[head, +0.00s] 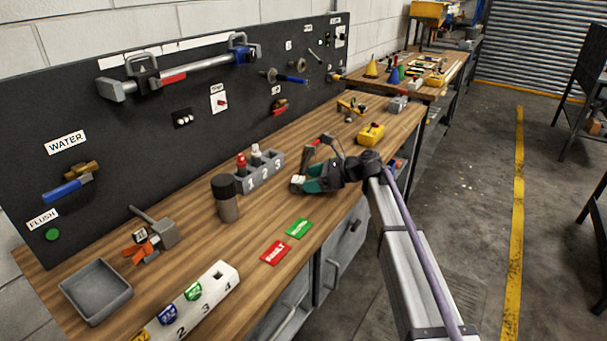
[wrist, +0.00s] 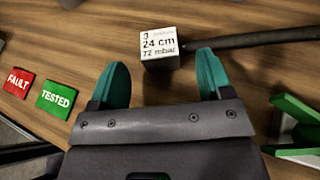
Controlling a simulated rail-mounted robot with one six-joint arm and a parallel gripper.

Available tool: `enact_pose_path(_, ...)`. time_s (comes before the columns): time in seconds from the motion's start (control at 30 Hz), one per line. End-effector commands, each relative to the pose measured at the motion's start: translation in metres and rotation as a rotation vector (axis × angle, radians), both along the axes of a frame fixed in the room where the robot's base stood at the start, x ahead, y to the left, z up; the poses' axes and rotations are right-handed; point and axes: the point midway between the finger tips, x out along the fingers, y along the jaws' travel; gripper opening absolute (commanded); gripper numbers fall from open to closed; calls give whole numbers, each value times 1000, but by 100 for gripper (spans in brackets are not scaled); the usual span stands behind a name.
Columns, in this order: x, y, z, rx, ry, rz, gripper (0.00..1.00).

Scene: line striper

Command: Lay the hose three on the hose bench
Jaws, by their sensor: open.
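The hose three shows in the wrist view as a pale tag block (wrist: 160,47), marked 3, 24 cm and 72 mbar, with a dark hose (wrist: 245,41) running right from it to the frame edge. My gripper (wrist: 162,66) is open, its teal fingers apart on either side of the block's near end, with gaps visible. In the head view my gripper (head: 308,183) is low over the wooden bench (head: 335,222), and mostly hides the hose. No surface is labelled as the hose bench, so I cannot tell which it is.
A grey holder numbered 1, 2, 3 (head: 262,181) and a dark cylinder (head: 227,200) stand left of my gripper. Red FAULT (head: 276,252) and green TESTED (head: 299,229) plates lie in front. A green frame (wrist: 297,125) is close to my right finger. A second bench (head: 448,72) stands behind.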

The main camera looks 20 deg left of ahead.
Motion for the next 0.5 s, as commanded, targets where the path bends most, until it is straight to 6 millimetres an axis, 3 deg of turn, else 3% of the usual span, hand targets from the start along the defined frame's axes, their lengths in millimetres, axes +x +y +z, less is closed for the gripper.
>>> enact_pose_path(0.1,-2,16,-10,0,-1,0,72)
enact_pose_path(0.3,-3,17,-8,0,0,-1,72)
enact_pose_path(0.5,-2,17,-7,0,0,-1,53)
